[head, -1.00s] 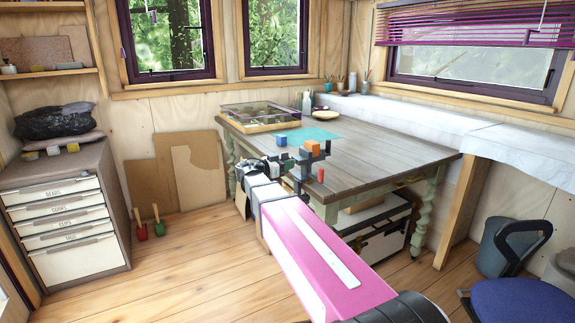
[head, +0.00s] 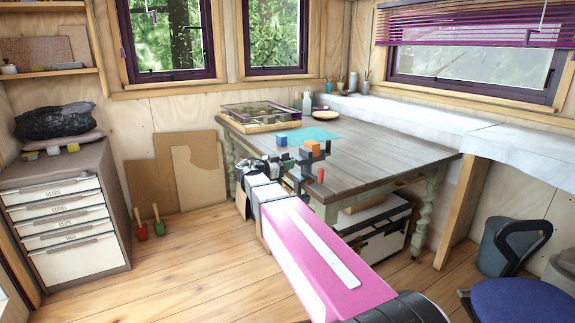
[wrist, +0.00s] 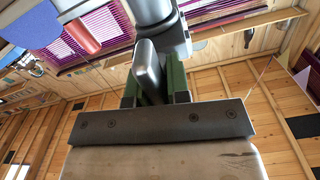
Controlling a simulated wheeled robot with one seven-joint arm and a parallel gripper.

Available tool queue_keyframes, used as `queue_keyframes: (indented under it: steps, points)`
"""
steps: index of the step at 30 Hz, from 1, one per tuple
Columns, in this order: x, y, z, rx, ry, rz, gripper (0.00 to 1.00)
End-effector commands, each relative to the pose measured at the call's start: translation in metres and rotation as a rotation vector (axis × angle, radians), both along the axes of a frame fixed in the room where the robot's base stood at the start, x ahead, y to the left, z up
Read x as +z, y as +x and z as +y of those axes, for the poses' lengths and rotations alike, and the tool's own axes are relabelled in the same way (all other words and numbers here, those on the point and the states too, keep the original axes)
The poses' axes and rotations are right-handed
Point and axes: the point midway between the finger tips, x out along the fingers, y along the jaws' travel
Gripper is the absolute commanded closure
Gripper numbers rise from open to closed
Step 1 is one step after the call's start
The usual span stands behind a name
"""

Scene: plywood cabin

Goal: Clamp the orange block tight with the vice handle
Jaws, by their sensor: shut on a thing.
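The dark vice (head: 304,170) stands at the near left edge of the table. The orange block (head: 312,146) sits at its top, between its upright jaws; I cannot tell how tightly the jaws press on it. A red tip (head: 320,174) shows just below, to the right. My gripper (head: 283,168) is at the vice's left front side, partly hidden by my pink arm. In the wrist view, my gripper (wrist: 155,88) has its green fingers shut on a grey metal bar, the vice handle (wrist: 148,65). A red rounded piece (wrist: 78,36) shows at upper left.
A blue block (head: 281,141) is behind the vice, near a teal mat (head: 312,134) on the table (head: 385,155). A glass-topped case (head: 258,117) stands at the back left. The table's right part is clear. A drawer cabinet (head: 65,225) stands at far left.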

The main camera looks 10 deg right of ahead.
Motion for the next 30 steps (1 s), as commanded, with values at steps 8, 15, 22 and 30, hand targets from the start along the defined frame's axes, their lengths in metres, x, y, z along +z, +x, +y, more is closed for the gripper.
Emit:
queue_keyframes:
  steps: [8,15,22,30]
  points:
    - [0.001,0.001,0.000,0.001,-0.002,-0.001,0.62]
    - [0.000,0.000,0.000,0.001,-0.001,0.000,0.62]
    - [0.000,-0.004,0.014,0.001,-0.001,0.000,0.62]
    - [0.000,-0.019,0.060,0.003,-0.001,0.000,0.62]
